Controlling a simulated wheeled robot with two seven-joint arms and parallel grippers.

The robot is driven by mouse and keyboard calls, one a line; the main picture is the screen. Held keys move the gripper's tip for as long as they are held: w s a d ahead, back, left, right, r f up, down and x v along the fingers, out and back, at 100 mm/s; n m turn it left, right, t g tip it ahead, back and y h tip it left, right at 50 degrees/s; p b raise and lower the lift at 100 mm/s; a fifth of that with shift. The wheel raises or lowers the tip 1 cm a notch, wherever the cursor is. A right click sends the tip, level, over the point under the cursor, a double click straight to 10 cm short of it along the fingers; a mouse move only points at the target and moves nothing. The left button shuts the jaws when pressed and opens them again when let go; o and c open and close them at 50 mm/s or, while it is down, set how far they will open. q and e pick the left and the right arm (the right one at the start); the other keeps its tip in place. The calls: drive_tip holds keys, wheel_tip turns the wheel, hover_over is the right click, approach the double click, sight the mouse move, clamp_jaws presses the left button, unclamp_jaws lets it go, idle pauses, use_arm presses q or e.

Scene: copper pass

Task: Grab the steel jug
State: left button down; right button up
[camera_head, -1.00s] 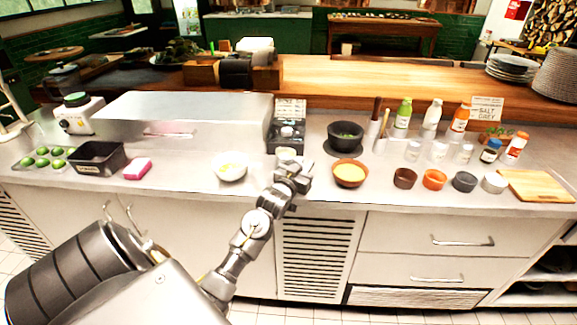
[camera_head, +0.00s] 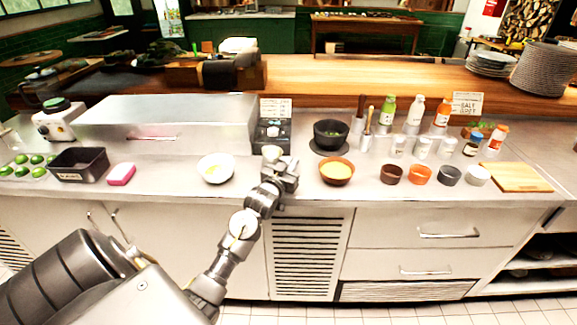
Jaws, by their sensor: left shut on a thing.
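My left gripper (camera_head: 279,174) reaches over the front edge of the steel counter and is shut. It is shut on the steel jug (camera_head: 271,153), a small grey metal vessel of which only the upper part shows just beyond the fingers. The wrist and fingers hide the lower part of the jug, so I cannot tell whether it touches the counter. My right gripper is not in view.
A white bowl (camera_head: 216,168) stands left of the gripper and an orange bowl (camera_head: 336,171) right of it. A black appliance (camera_head: 272,134) is close behind. Several small cups, bottles and a cutting board (camera_head: 510,177) fill the right side.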

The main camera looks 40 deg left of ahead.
use_arm(q)
drive_tip(key=shift+r+b, duration=0.4)
drive_tip(key=shift+r, duration=0.85)
drive_tip(key=s+a+r, duration=0.1)
drive_tip(key=r, duration=0.1)
drive_tip(key=s+a+r, duration=0.1)
drive_tip(key=r, duration=0.1)
drive_tip(key=s+a+r, duration=0.1)
drive_tip(key=r, duration=0.1)
drive_tip(key=shift+s+a+r, duration=0.2)
drive_tip(key=shift+s+r, duration=0.05)
drive_tip(key=shift+s, duration=0.15)
drive_tip(key=s+a+r, duration=0.3)
drive_tip(key=s+a, duration=0.2)
drive_tip(key=s, duration=0.1)
drive_tip(key=shift+s+a+r, duration=0.35)
drive_tip(key=shift+a+r, duration=0.05)
idle(0.7)
